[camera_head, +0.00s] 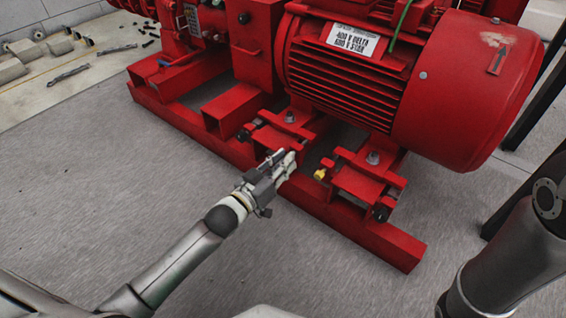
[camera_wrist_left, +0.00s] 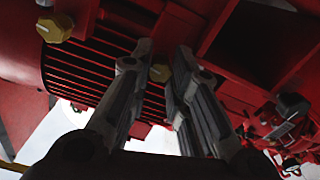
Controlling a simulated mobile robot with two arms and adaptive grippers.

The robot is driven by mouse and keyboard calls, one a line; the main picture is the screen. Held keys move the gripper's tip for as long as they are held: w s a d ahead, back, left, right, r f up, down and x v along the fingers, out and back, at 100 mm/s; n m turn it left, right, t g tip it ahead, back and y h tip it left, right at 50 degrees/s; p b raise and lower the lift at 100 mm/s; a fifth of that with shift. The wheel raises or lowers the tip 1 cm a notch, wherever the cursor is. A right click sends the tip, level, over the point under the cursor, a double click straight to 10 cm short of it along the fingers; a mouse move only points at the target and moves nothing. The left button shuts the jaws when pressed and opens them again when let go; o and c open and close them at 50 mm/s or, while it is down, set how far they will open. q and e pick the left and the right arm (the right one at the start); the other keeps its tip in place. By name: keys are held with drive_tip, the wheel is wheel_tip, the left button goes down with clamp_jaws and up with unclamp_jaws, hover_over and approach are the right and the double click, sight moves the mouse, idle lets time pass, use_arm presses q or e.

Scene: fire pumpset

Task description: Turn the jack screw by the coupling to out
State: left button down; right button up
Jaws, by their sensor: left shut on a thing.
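The brass hex head of the jack screw by the coupling (camera_wrist_left: 160,73) shows between my left fingertips in the left wrist view. In the head view my left gripper (camera_head: 287,158) covers it, at the motor foot nearer the coupling. My left gripper (camera_wrist_left: 160,72) is shut on this screw head, with a finger on either side. A second brass jack screw (camera_head: 320,174) sticks out at the other motor foot, to the right of the gripper. It also shows at the upper left of the left wrist view (camera_wrist_left: 55,27). My right gripper is out of view.
The red finned motor (camera_head: 350,75) stands above the screws on a red base rail (camera_head: 385,240). Bolted feet and blocks (camera_head: 235,107) lie close around the gripper. Loose tools (camera_head: 70,72) lie at the far left. The grey floor (camera_head: 110,190) in front is clear.

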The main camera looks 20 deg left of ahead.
use_arm(q)
drive_tip(key=n+p, duration=0.8)
drive_tip(key=n, duration=1)
idle(0.5)
drive_tip(key=shift+n, duration=0.3)
